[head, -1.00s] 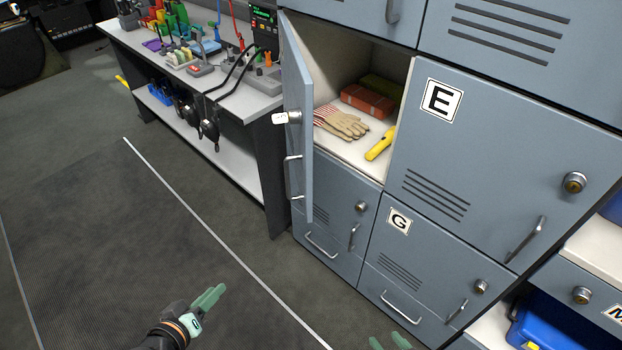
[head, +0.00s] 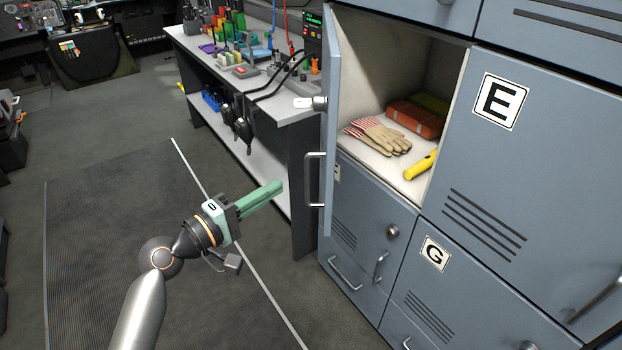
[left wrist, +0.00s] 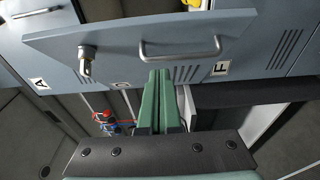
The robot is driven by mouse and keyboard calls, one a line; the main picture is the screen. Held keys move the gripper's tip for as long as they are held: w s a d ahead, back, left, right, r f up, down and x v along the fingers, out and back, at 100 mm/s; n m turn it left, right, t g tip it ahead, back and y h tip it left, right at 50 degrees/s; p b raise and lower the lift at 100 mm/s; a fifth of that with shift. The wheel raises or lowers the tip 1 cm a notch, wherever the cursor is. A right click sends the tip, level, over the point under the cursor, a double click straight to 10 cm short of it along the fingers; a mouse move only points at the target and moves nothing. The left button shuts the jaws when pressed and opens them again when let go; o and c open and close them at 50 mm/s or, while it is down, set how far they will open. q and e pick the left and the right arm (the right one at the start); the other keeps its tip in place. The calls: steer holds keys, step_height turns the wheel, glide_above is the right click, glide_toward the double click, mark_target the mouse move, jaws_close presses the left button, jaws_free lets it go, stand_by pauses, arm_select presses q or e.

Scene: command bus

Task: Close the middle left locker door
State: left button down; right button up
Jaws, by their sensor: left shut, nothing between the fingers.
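The open locker door (head: 331,130) stands swung out from the left edge of its compartment (head: 375,75), seen almost edge-on in the head view. Its outer face with a bar handle and a lock shows in the left wrist view (left wrist: 200,38). My left gripper (head: 278,188) is shut and empty, to the left of the door's handle (head: 315,180). In the left wrist view its green fingers (left wrist: 160,78) point at the door and overlap the lower edge near the handle; I cannot tell whether they touch. My right gripper is not in view.
Inside the compartment lie gloves (head: 378,136), a red box (head: 415,118) and a yellow flashlight (head: 421,166). Locker E (head: 500,170) and locker G (head: 440,290) are closed. A workbench (head: 250,90) with tools stands behind the door.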

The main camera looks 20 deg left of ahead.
arm_select(q)
steer(key=x, duration=0.5)
steer(key=shift+w+d, duration=0.1)
steer(key=shift+d, duration=0.15)
steer(key=shift+w+d, duration=0.2)
steer(key=shift+d, duration=0.65)
steer(key=shift+w+d, duration=0.2)
steer(key=shift+d, duration=0.65)
steer(key=shift+p, duration=0.3)
